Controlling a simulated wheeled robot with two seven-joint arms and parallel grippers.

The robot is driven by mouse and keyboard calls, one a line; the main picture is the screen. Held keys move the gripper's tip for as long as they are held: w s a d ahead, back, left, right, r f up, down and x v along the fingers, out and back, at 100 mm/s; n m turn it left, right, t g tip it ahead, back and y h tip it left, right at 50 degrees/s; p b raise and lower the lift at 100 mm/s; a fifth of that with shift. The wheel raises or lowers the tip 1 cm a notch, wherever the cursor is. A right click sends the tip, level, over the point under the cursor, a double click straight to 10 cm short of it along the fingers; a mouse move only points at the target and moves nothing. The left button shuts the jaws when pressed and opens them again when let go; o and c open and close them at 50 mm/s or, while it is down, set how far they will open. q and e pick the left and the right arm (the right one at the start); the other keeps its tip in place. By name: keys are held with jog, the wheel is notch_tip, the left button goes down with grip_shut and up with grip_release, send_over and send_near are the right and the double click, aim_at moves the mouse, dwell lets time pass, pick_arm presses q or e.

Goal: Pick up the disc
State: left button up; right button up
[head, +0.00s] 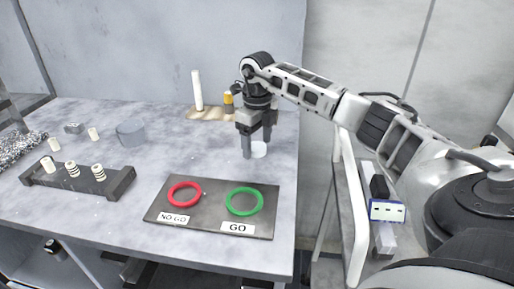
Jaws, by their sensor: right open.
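A pale white disc (259,150) lies on the grey table behind the dark sorting board. My right gripper (256,150) points down at the disc, with its two dark fingers apart. One finger overlaps the disc's left edge in the head view, and I cannot tell whether it touches. My left gripper is not in view.
The dark board (213,222) carries a red ring (184,203) marked NO GO and a green ring (260,205) marked GO. A dark rack (118,188) with several pale pegs, a grey cup (131,133) and a white cylinder (197,90) also stand on the table (100,225).

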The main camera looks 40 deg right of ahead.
jog(key=shift+f, duration=0.3)
jog(key=c, duration=1.1)
jog(key=shift+r, duration=0.15)
jog(key=shift+r, duration=0.25)
notch_tip(320, 180, up, 3)
jog(key=shift+f+b, duration=0.2)
jog(key=shift+b, duration=0.2)
jog(key=s+a+r, duration=0.5)
jog(key=a+r, duration=0.4)
jog(key=a, duration=0.4)
jog(key=shift+s+r, duration=0.15)
jog(key=shift+r, duration=0.15)
